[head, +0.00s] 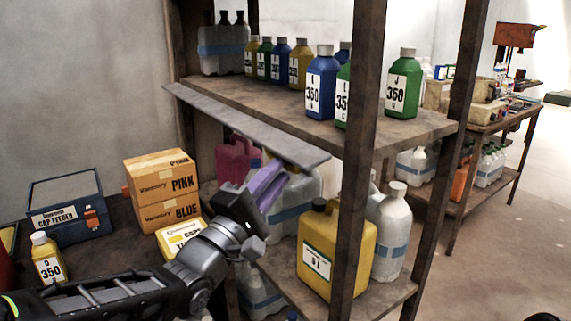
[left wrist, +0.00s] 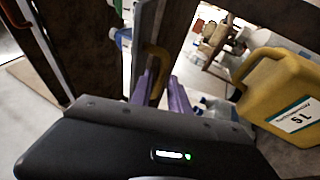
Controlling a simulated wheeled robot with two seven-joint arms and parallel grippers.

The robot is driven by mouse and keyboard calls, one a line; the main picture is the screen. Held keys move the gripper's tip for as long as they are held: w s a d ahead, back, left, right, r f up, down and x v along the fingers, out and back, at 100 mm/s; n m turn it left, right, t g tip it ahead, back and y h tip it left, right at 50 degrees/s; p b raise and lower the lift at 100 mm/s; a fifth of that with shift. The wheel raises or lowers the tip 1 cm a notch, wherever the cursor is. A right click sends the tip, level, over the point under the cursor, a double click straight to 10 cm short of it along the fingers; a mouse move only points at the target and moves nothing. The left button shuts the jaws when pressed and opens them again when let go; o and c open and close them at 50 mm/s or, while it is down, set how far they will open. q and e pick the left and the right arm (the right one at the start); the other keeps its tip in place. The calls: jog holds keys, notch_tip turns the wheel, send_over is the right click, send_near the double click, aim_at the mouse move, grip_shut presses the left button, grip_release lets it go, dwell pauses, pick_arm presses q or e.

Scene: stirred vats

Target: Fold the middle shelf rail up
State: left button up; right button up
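The middle shelf rail (head: 245,122) is a long grey strip along the front of the middle shelf (head: 225,95). It is folded down, sloping out in front of and below the shelf board. In the left wrist view a grey strip (left wrist: 144,45) that looks like the rail stands just beyond the fingers. My left gripper (head: 268,185) has purple fingers pointing up, just below the rail's right-hand end. Its fingers (left wrist: 160,92) are apart with nothing clearly between them. I cannot tell whether they touch the rail. My right gripper is not in view.
Blue, green and yellow bottles (head: 322,85) stand on the middle shelf. A yellow jug (head: 337,250) stands on the lower shelf, right of my gripper. A dark upright post (head: 360,150) is at the shelf's front. Cardboard boxes (head: 160,190) stand on a bench at left.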

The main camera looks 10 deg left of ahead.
aim_at(286, 165)
pick_arm(q)
jog(key=shift+x, duration=1.9)
grip_shut()
